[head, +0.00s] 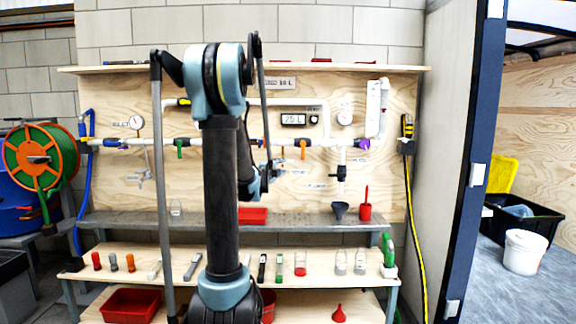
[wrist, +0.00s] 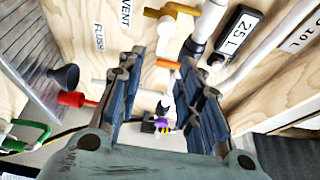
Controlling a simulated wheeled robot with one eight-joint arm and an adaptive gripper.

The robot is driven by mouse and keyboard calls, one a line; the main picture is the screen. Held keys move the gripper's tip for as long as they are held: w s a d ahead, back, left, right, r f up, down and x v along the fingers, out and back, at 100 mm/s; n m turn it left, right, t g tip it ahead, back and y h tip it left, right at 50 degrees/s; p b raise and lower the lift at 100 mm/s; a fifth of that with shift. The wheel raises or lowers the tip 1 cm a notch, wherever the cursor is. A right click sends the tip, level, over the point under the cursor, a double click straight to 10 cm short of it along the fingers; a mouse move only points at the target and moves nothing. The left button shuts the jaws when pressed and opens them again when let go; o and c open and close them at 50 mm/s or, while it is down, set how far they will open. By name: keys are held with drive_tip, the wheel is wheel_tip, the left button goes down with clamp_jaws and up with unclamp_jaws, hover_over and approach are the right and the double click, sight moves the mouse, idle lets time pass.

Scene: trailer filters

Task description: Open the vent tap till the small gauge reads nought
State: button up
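My gripper (wrist: 170,85) is open in the wrist view, its two dark blue fingers apart with nothing between their tips. It faces the plywood panel (head: 200,195). A label reading VENT (wrist: 125,14) is at the top of the wrist view, with a brass-yellow tap (wrist: 160,13) to its right, beyond my fingertips. In the head view, my arm hides part of the panel around that spot. Two round white gauges show in the head view: a left one (head: 136,122) and a right one (head: 345,118). I cannot read either needle.
A FLUSH label (wrist: 99,36), an orange handle (wrist: 168,63) and a 25 L display (wrist: 238,35) lie near my fingers. White pipes cross the panel. A dark-blue door edge (head: 480,130) rises at right.

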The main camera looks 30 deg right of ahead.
sight(289, 161)
drive_tip(key=x, duration=1.2)
drive_tip(key=shift+w+d, duration=0.15)
drive_tip(key=shift+d, duration=0.05)
clamp_jaws()
drive_tip(key=shift+a, duration=0.2)
drive_tip(key=shift+d, duration=0.1)
